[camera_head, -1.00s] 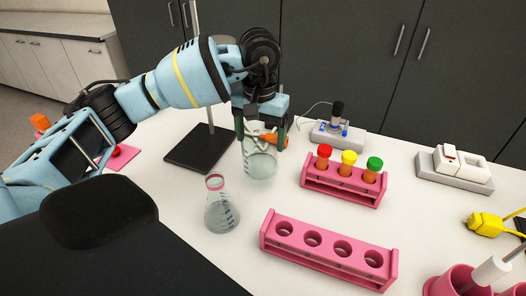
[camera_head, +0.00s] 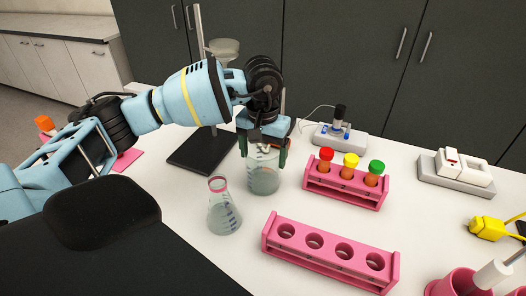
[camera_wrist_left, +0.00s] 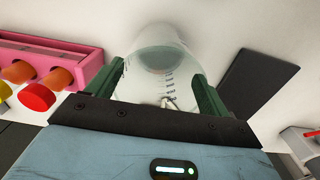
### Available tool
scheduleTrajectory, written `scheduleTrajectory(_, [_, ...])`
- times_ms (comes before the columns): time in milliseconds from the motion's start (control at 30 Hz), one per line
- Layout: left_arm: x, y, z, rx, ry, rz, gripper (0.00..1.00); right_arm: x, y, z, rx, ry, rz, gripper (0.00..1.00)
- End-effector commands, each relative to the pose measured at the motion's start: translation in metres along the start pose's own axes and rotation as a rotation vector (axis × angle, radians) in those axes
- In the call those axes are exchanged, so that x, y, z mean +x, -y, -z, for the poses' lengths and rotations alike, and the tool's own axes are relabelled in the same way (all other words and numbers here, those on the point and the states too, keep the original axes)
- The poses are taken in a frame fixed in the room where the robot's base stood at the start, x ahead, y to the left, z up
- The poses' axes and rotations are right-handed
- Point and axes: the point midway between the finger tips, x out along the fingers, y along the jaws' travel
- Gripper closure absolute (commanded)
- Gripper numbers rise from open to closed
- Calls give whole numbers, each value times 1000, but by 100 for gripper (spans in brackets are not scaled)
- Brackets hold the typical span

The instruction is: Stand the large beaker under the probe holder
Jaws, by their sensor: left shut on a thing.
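The large beaker (camera_head: 263,180) is clear glass with graduation marks and looks upright in the head view, between the conical flask and the capped tube rack. My left gripper (camera_head: 264,152) comes down from above and is shut on it. In the left wrist view the green fingers of the gripper (camera_wrist_left: 165,90) lie on both sides of the beaker (camera_wrist_left: 160,75). I cannot tell whether its base touches the table. A stand with a black base (camera_head: 205,151) and upright rod is behind left, with a greyish cup-like piece (camera_head: 224,46) high beside the rod. My right gripper is out of view.
A conical flask (camera_head: 223,212) stands close in front left. A pink rack (camera_head: 345,194) with red, yellow and green caps is just right. An empty pink rack (camera_head: 330,257) is in front. A grey-based device (camera_head: 340,140) with a black top is behind right.

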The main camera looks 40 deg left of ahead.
Motion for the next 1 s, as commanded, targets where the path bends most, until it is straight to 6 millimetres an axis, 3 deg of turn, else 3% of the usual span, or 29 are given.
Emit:
scheduleTrajectory(33, [2,0,0,0,2,0,18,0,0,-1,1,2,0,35])
scheduleTrajectory(200, [1,0,0,0,1,0,0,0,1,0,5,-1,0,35])
scheduleTrajectory(567, [-10,0,1,0,-2,0,0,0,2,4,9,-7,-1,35])
scheduleTrajectory(1000, [-91,-1,1,1,-2,-2,0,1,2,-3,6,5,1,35])
